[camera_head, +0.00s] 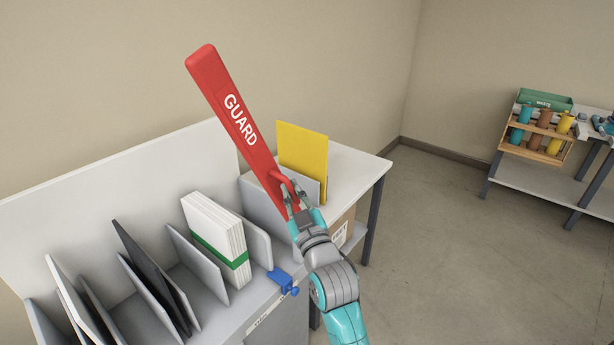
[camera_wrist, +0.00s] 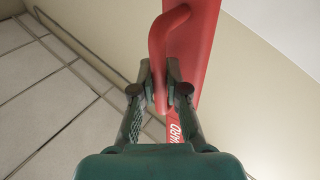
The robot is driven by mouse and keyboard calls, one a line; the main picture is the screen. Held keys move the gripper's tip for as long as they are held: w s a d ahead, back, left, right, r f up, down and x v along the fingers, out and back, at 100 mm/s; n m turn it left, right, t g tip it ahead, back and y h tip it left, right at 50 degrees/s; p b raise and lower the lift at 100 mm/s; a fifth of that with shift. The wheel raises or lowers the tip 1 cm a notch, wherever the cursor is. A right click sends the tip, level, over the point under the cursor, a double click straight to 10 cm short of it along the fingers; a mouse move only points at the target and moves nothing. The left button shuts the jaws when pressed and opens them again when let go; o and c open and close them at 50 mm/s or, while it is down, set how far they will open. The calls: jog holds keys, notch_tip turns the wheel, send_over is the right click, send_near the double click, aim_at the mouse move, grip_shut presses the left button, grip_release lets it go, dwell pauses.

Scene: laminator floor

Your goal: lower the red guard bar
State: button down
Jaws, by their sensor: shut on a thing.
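The red guard bar (camera_head: 229,110), lettered GUARD, stands raised and tilted, its free end up to the left and its lower end near the rack on the bench. A red handle (camera_head: 283,180) sticks out from its lower part. My gripper (camera_head: 289,195) is at this handle, with its fingers on either side of it. In the wrist view the bar (camera_wrist: 196,45) runs along the upper right, and the curved handle (camera_wrist: 158,55) passes between the fingertips of my gripper (camera_wrist: 159,85), which are shut on it. The bar's lower end is partly hidden behind my gripper.
A rack on the bench (camera_head: 348,165) holds upright panels, a white stack with a green band (camera_head: 216,240) and a yellow board (camera_head: 303,158). A blue clamp-like part (camera_head: 283,281) sits at the front edge. A second table (camera_head: 540,178) stands far right. The floor between is clear.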

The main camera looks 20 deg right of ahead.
jog(key=s+a+f+n+y, duration=0.5)
jog(key=a+f+n, duration=0.25)
jog(key=f, duration=0.35)
jog(key=s+a+f+n+y, duration=0.4)
jog(key=s+a+f+n, duration=0.3)
jog(key=f, duration=0.3)
notch_tip(320, 180, down, 10)
jog(key=a+n+g+y, duration=0.1)
jog(key=n+g+y, duration=0.1)
jog(key=n+y, duration=0.2)
jog(key=n, duration=0.2)
jog(key=shift+a+n+y, duration=0.3)
jog(key=shift+n, duration=0.05)
jog(key=shift+w, duration=0.1)
jog(key=c, duration=1.2)
grip_release()
jog(key=shift+f, duration=0.15)
